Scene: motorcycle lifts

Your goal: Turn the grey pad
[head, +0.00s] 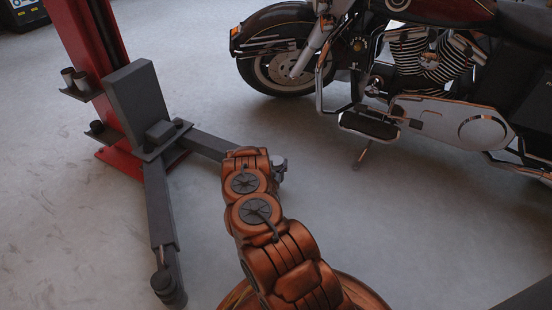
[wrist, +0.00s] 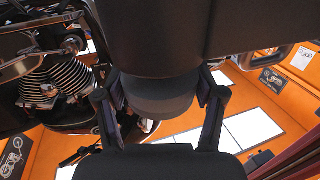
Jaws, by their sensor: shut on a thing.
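In the wrist view, the grey pad (wrist: 158,103) is a dark round piece below a wider dark cylinder. My gripper (wrist: 160,112) has one finger on each side of it and is shut on it. In the head view, the lift's grey arm (head: 205,144) runs right from the red column and its far end is hidden behind my copper-coloured arm. A small grey part (head: 280,165) shows just right of my arm's end; I cannot tell whether it is pad or gripper. The pad's turn angle cannot be read.
A red lift column (head: 85,60) with a grey plate (head: 138,100) stands at the left. A second lift arm (head: 160,205) reaches forward and ends in another dark pad (head: 168,287). A motorcycle (head: 400,80) stands at the back right. The floor between is clear.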

